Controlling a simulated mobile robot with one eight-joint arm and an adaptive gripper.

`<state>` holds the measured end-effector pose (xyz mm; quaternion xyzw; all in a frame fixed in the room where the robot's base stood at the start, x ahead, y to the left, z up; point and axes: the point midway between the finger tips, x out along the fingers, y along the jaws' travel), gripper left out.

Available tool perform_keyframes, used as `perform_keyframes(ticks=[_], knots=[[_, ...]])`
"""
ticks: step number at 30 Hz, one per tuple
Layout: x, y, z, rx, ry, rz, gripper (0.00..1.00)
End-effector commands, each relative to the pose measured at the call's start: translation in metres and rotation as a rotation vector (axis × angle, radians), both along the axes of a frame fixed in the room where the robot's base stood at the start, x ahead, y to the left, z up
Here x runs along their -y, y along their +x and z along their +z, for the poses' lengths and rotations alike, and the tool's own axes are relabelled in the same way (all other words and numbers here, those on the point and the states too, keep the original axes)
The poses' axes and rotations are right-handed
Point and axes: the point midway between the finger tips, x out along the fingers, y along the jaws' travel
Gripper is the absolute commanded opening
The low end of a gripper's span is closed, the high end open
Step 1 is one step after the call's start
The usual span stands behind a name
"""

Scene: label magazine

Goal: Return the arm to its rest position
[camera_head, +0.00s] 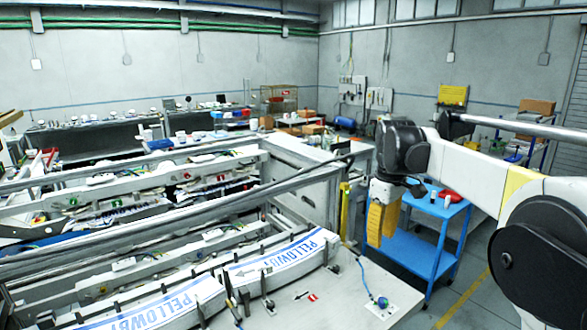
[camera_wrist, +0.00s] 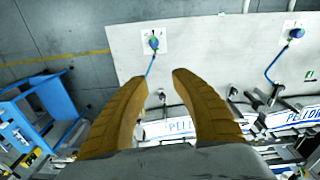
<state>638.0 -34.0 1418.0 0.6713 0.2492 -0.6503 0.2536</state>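My gripper (camera_head: 380,215) hangs from my arm above the right end of the label magazine, with its yellow fingers pointing down. In the wrist view my gripper (camera_wrist: 158,80) shows two yellow fingers spread apart with a gap between them. Nothing is held in the gap. The arm comes in from the right edge of the head view. Below the fingers lies a pale panel (camera_wrist: 215,55) of the machine, apart from them.
Label stacks (camera_head: 285,262) marked "PELLOWBT" lie in the magazine at the front. A blue knob (camera_head: 381,302) with a cable sits on the pale panel. A blue cart (camera_head: 415,262) stands behind the gripper to the right. Open floor (camera_head: 470,290) lies right of it.

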Motion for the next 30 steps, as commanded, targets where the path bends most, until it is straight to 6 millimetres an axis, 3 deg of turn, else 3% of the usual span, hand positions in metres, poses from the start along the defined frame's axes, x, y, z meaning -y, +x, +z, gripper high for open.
perform_keyframes(ticks=[1, 8, 14, 20, 24, 30], knots=[[-0.002, -0.007, -0.01, 0.015, 0.0, -0.014, 0.31], [-0.006, -0.04, -0.028, 0.086, 0.005, -0.102, 0.31], [-0.011, -0.085, -0.062, 0.174, 0.02, -0.21, 0.31], [-0.019, -0.159, -0.135, 0.312, 0.067, -0.379, 0.31], [-0.023, -0.21, -0.2, 0.411, 0.119, -0.504, 0.31], [-0.027, -0.263, -0.283, 0.519, 0.197, -0.64, 0.31]])
